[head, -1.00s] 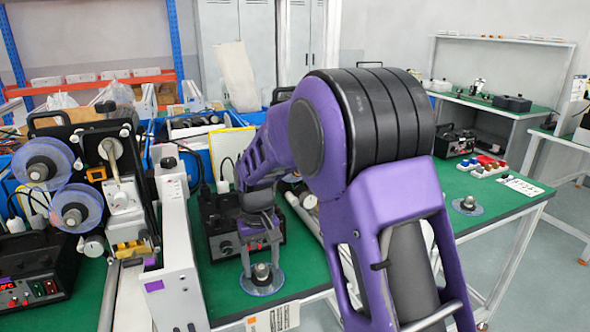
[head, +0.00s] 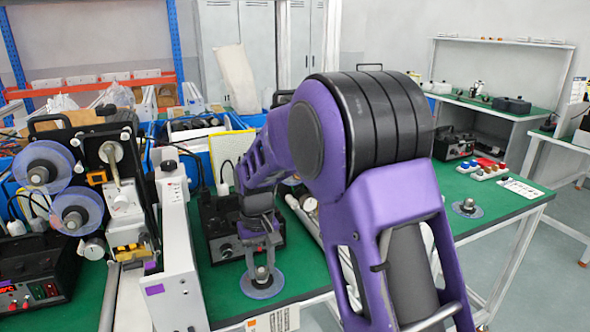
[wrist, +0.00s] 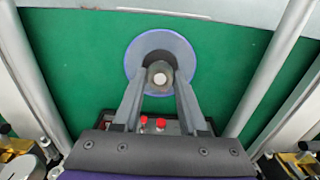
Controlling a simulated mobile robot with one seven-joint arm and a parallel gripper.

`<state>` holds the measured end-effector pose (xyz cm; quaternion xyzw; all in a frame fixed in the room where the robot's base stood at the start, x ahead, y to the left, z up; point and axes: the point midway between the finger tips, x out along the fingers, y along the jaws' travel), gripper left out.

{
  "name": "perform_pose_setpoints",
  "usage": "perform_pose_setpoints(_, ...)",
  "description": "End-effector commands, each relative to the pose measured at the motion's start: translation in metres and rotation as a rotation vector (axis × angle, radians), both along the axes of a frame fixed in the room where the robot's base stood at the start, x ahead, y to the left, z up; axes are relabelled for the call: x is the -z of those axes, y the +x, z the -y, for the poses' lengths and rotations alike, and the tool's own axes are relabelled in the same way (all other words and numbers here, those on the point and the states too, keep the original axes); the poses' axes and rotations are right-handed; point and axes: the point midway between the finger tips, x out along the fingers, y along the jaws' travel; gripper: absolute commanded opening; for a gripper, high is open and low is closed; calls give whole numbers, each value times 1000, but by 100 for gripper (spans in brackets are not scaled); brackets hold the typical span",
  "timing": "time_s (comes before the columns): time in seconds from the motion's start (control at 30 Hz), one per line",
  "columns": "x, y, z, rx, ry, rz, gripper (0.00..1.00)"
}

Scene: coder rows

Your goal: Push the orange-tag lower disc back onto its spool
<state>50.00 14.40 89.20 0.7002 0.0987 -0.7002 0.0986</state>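A translucent disc with a blue rim (head: 274,287) lies flat on the green bench top at the front edge, with a grey metal hub (head: 262,273) upright at its middle. In the wrist view the disc (wrist: 134,58) surrounds the hub (wrist: 160,76). My gripper (head: 262,268) points down over it, with one finger on each side of the hub. The fingers look open, though any contact with the hub is too small to tell. Two clear reels, an upper (head: 60,164) and a lower (head: 94,208), are on the machine at left. Which disc bears the orange tag is unclear.
A white upright panel (head: 180,250) stands left of my gripper. A black box with red knobs (head: 215,238) sits close behind it. A label with orange (head: 275,320) is on the bench front. Another disc (head: 475,212) lies at right.

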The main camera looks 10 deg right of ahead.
Motion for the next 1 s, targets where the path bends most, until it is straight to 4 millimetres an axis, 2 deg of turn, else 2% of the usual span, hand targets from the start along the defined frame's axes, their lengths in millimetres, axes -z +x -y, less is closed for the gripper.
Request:
perform_pose_setpoints(0.03, 0, 0, 0, 0, 0, 0, 10)
perform_pose_setpoints(0.1, 0, 0, 0, 0, 0, 0, 0)
perform_pose_setpoints(0.37, -3, 0, 0, 0, 0, 1, 0)
perform_pose_setpoints(0.8, -45, 0, 0, 0, 0, 0, 0)
perform_pose_setpoints(1.0, -51, 0, 0, 0, 0, 1, 0)
